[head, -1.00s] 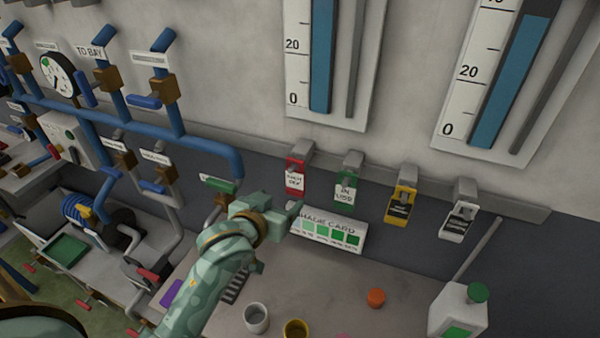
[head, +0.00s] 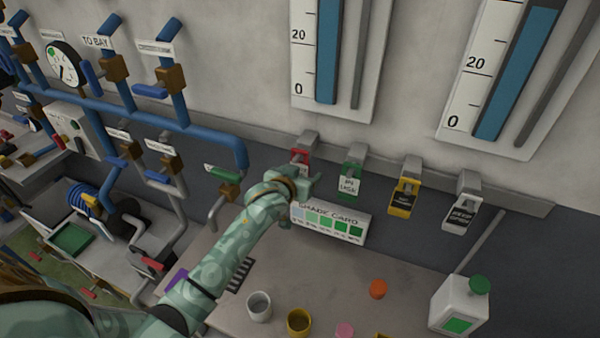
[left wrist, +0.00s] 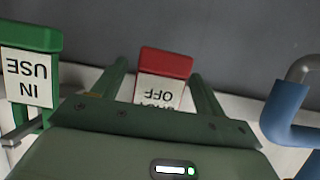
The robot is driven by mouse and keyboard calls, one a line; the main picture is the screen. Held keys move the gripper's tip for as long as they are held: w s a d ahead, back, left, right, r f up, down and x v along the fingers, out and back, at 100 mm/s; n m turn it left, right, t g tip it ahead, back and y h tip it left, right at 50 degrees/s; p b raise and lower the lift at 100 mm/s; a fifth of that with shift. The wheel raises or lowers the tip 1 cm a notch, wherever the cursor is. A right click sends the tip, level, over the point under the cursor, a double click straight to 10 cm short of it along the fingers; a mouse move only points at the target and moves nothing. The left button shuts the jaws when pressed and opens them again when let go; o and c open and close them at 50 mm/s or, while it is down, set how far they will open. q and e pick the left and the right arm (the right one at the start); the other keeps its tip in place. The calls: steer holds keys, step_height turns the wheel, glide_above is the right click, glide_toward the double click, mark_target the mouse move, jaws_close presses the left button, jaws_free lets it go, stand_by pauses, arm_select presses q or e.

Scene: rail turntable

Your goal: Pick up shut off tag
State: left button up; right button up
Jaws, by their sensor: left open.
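The red shut off tag (head: 301,157) hangs from a grey hook on the rail at the wall, its lower part hidden behind my left gripper in the head view. In the left wrist view the tag (left wrist: 163,75) shows upside down, with a red end and a white label, between the two fingers. My left gripper (head: 312,180) is open, in front of the tag. In the wrist view the left gripper (left wrist: 160,80) has one finger on each side of the tag, and I cannot tell whether either touches it. My right gripper is not in view.
A green "in use" tag (head: 350,180) hangs just right of the red one; it also shows in the wrist view (left wrist: 28,75). Yellow (head: 404,199) and white (head: 461,213) tags hang farther right. A shade card (head: 330,221) stands below. A blue pipe (left wrist: 287,112) is close by.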

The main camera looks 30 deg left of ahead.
arm_select(q)
steer(key=shift+s+r, duration=0.1)
steer(key=shift+s, duration=0.1)
steer(key=c, duration=0.9)
steer(key=shift+c, duration=0.7)
steer(key=shift+r, duration=0.55)
steer(key=shift+s+r, duration=0.15)
steer(key=shift+s, duration=0.05)
steer(key=s+d+b, duration=0.1)
steer(key=s, duration=1.6)
steer(key=shift+s+b, duration=0.25)
steer(key=shift+b, duration=0.05)
steer(key=shift+r, duration=0.15)
